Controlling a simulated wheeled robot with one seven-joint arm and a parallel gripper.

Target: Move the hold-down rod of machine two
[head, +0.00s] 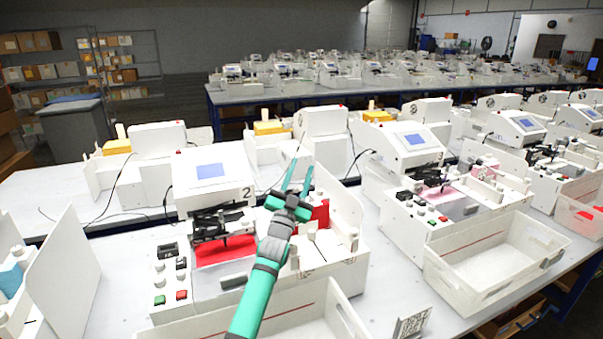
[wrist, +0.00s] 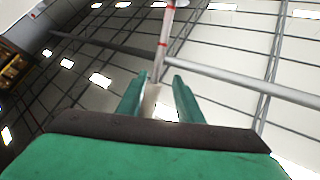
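Machine two (head: 212,178) is a white unit with a blue screen and a "2" on its front, left of centre in the head view. A black clamp mechanism (head: 215,224) sits below the screen, above a red patch (head: 228,249). I cannot pick out its hold-down rod for sure. My green gripper (head: 299,172) is raised at the machine's right part, fingers apart and pointing up and away. In the wrist view the fingers (wrist: 155,95) stand apart. A pale upright piece and a white bar with red bands (wrist: 165,40) show between and beyond them; contact cannot be told.
A control panel with green and red buttons (head: 170,285) is at machine two's front left. White bins (head: 300,312) (head: 495,262) stand in front of the machines. A similar machine (head: 405,150) is to the right, and a white panel (head: 64,265) to the left.

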